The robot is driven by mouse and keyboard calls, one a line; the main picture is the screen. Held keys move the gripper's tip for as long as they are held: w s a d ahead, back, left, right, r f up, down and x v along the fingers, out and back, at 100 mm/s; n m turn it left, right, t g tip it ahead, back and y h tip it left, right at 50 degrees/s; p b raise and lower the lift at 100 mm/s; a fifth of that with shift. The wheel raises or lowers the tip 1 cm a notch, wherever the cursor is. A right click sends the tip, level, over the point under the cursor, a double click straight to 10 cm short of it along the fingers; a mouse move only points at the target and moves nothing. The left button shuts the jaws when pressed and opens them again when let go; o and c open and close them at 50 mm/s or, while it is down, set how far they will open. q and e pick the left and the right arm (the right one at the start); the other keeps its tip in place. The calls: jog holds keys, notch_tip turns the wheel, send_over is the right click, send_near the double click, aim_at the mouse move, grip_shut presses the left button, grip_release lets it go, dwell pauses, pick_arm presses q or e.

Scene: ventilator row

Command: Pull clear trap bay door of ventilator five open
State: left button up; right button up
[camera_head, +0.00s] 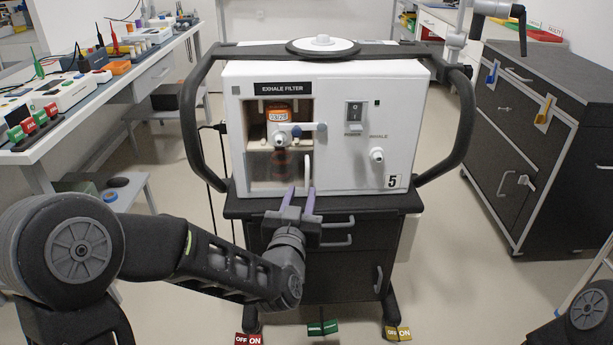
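Ventilator five (345,185) is a white box marked 5, standing on a dark cart. Its bay under the "EXHALE FILTER" label shows an orange-topped filter (279,113) and a dark reddish trap below it. The clear trap bay door (262,172) covers the lower bay and looks shut; its edges are hard to see. A pale upright handle (307,168) is at its right side. My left gripper (301,190) is open, its two purple fingers pointing up just below the handle; I cannot tell whether they touch it. My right gripper is out of view.
Dark rails (210,100) curve around both sides of the ventilator. Cart drawers (335,225) lie below, with red, green and yellow tags at the floor. A bench (75,110) with devices stands left, a dark cabinet (530,140) right. Floor between is clear.

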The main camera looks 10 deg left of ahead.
aim_at(307, 175)
pick_arm(q)
jog(key=shift+w, duration=0.1)
jog(key=w, duration=0.2)
jog(key=w+b, duration=0.1)
jog(key=w, duration=0.4)
jog(key=shift+w+a+f, duration=0.1)
jog(key=shift+w+a, duration=0.25)
grip_shut()
dwell(1.3)
